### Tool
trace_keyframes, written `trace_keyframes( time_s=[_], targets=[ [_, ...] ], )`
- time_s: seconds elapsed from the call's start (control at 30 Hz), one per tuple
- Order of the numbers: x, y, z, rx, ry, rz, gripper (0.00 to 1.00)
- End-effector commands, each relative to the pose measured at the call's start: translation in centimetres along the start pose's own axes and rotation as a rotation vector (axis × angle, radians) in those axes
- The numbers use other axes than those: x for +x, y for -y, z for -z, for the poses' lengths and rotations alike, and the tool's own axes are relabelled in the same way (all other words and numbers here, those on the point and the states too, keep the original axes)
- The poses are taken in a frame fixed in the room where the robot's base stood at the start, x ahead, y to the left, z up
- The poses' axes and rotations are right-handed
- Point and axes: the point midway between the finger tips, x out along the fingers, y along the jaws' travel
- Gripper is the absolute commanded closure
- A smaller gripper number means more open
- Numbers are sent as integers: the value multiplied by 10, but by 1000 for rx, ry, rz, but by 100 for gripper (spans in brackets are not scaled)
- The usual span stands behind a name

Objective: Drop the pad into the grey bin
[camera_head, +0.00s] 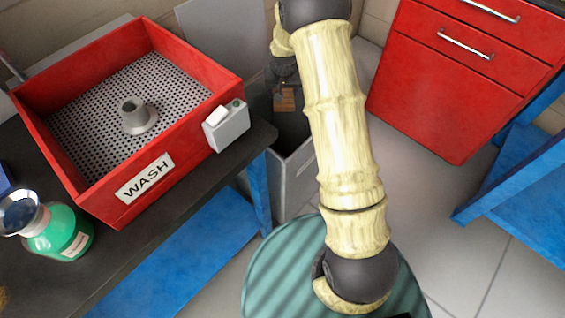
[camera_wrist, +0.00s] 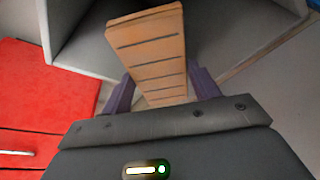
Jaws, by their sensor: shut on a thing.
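The pad (camera_wrist: 150,45) is a flat orange-brown block with dark grooves across it. My gripper (camera_wrist: 162,88) is shut on it, with a purple finger on each side. In the head view the pad (camera_head: 285,100) shows small below my gripper (camera_head: 284,84), over the grey bin's opening. The grey bin (camera_head: 296,180) stands on the floor, right of the wash bench, partly hidden behind my arm. Its grey wall (camera_wrist: 88,38) shows beyond the pad in the wrist view. How high the pad is above the rim is hard to tell.
A red wash tray (camera_head: 150,200) stands on the dark bench (camera_head: 190,200) at left, beside a green bottle (camera_head: 62,232). A red drawer cabinet (camera_head: 440,95) and a blue frame (camera_head: 515,200) are at right. Tiled floor (camera_head: 440,240) is open between.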

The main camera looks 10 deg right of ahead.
Motion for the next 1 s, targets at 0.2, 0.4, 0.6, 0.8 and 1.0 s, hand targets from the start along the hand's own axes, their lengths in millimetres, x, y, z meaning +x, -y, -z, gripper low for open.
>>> trace_keyframes(
  time_s=[0.2, 0.4, 0.6, 0.8, 1.0],
  targets=[
    [5, 1, -2, -2, 0, 1, 61],
    [4, 1, -2, -2, 0, 1, 31],
    [4, 1, -2, -2, 0, 1, 14],
    [4, 1, -1, -2, 0, 1, 14],
    [-14, 1, 0, -3, -3, 1, 14]
  ],
)
